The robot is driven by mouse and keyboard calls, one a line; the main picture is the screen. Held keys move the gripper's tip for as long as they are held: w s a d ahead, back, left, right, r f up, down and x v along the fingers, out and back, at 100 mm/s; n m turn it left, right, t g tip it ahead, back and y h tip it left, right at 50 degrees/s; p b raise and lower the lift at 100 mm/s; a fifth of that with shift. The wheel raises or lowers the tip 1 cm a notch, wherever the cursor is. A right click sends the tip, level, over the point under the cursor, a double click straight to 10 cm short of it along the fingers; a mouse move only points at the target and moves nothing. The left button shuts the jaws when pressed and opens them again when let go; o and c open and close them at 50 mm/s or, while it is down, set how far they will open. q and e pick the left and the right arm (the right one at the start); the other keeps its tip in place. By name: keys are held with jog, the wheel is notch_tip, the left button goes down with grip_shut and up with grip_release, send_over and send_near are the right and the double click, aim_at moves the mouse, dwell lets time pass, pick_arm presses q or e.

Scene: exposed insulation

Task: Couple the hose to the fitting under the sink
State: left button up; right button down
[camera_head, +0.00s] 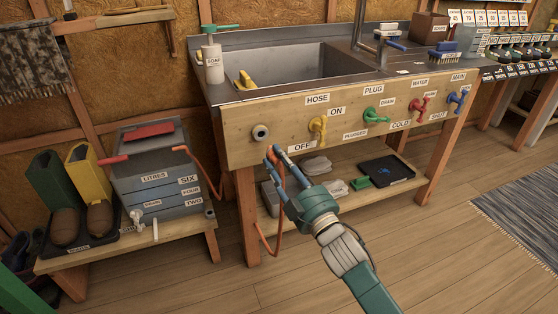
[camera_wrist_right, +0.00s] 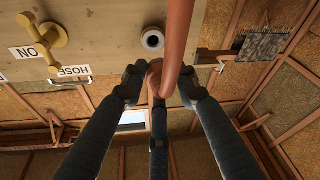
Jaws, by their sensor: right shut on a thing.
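The orange hose (camera_head: 279,181) hangs below my right gripper (camera_head: 273,158) and bends toward the floor by the sink bench's left leg. My right gripper is shut on the hose near its end; the right wrist view shows the hose (camera_wrist_right: 178,36) between the fingers (camera_wrist_right: 157,83). The round pale fitting with a dark hole (camera_head: 261,132) is on the wooden front panel, left of the HOSE label (camera_head: 317,98). It also shows in the right wrist view (camera_wrist_right: 152,39). The hose end and fitting look apart. My left gripper is out of view.
Yellow (camera_head: 318,128), green (camera_head: 373,115), red (camera_head: 419,106) and blue (camera_head: 457,98) valves stick out along the panel. A grey litre-marked tank (camera_head: 160,178) stands on a low bench at left. A lower shelf (camera_head: 325,209) holds a black tray (camera_head: 386,170).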

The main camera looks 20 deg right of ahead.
aim_at(271, 149)
dwell(0.3)
jog(key=shift+s+r+p, duration=0.1)
jog(key=shift+r+p, duration=0.1)
jog(key=shift+p, duration=0.9)
jog(key=w, duration=0.2)
jog(key=shift+w+a+f+b, duration=0.1)
jog(key=shift+w+f+b, duration=0.1)
jog(key=shift+w+b, duration=0.2)
jog(key=shift+w, duration=1.5)
jog(key=shift+r, duration=0.1)
